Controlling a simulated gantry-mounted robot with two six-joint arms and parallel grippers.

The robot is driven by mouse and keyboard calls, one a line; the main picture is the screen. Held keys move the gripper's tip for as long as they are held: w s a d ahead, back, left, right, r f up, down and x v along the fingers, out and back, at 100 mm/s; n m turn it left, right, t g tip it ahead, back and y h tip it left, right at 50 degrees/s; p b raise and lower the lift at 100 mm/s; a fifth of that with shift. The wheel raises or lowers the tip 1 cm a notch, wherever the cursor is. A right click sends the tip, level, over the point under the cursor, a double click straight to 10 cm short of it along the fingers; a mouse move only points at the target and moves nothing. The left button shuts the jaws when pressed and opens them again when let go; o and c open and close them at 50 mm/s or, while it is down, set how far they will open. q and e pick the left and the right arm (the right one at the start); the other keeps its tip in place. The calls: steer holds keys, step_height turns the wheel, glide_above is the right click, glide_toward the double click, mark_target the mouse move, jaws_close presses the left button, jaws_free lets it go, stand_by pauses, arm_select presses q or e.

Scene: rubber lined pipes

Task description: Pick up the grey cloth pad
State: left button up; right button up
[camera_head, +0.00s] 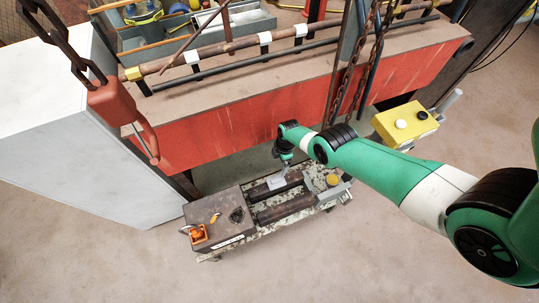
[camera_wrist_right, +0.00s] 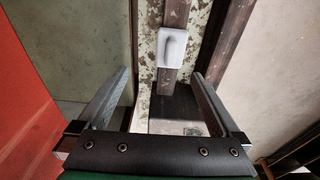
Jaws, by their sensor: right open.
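The grey cloth pad (camera_wrist_right: 173,48) is a small pale rectangle with a darker grey mark. In the right wrist view it lies across a brown bar, ahead of my fingertips. In the head view the pad (camera_head: 276,183) shows as a light patch on a low cart, just below my right gripper (camera_head: 284,163). In the wrist view my right gripper (camera_wrist_right: 160,76) is open, with its fingers wide apart and nothing between them. The pad is beyond the fingers, not touched by them. My left gripper is not in view.
A red beam (camera_head: 230,132) stands close behind. A yellow button box (camera_head: 407,123) and chains hang near my right arm. The front floor is clear.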

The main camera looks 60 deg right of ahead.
mark_target(277, 179)
steer(key=shift+s+a+f+b, duration=0.45)
steer(key=shift+s+a+f, duration=0.4)
steer(key=shift+a+f, duration=0.15)
steer(key=f+b, duration=0.1)
steer(key=w+f+b, duration=0.1)
steer(key=b, duration=0.1)
steer(key=shift+d+f, duration=0.15)
steer(key=shift+d, duration=0.2)
steer(key=f+b, duration=0.1)
steer(key=f, duration=0.1)
steer(key=f+b, duration=0.1)
steer(key=shift+a+b, duration=0.25)
steer(key=shift+b, duration=0.05)
steer(key=shift+a+f, duration=0.1)
steer(key=shift+a, duration=0.05)
steer(key=shift+w, duration=0.1)
steer(key=f+b, duration=0.5)
steer(key=shift+a, duration=0.3)
steer(key=shift+w+d+r, duration=0.1)
steer(key=shift+r, duration=0.05)
steer(key=shift+c, duration=0.2)
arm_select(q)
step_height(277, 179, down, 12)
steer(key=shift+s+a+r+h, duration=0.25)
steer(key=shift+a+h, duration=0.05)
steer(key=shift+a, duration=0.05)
arm_select(e)
steer(key=c, duration=1.2)
